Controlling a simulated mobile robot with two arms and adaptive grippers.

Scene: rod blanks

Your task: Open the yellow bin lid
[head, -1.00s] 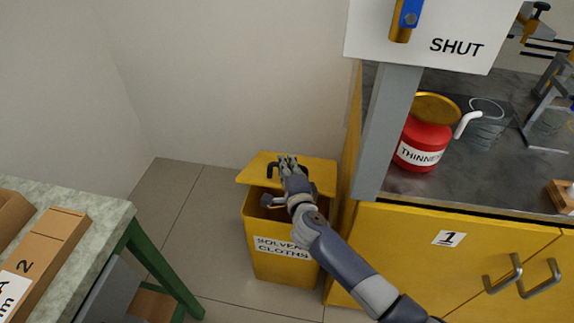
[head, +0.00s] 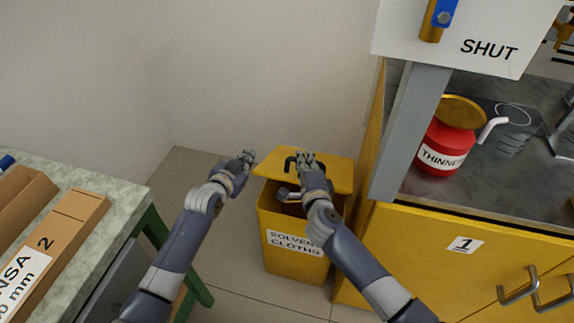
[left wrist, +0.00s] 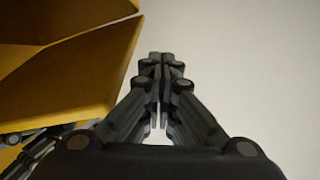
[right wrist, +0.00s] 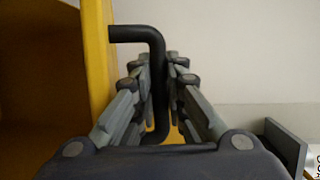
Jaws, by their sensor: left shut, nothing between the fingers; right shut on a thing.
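The yellow bin (head: 291,266) labelled "SOLVENT CLOTHS" stands on the floor beside the yellow cabinet. Its lid (head: 337,174) is raised partway, with a dark gap beneath it. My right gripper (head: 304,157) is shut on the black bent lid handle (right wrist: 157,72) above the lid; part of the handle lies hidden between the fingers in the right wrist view. My left gripper (head: 248,157) is shut and empty, just left of the lid's left edge. In the left wrist view the yellow lid (left wrist: 85,75) shows beside its fingers (left wrist: 161,60).
The yellow cabinet (head: 420,250) and a grey post (head: 402,140) stand close on the right. A red thinner can (head: 445,140) is on the cabinet top. A green-legged bench (head: 125,205) with cardboard boxes (head: 60,240) is at left. Floor between bench and bin is clear.

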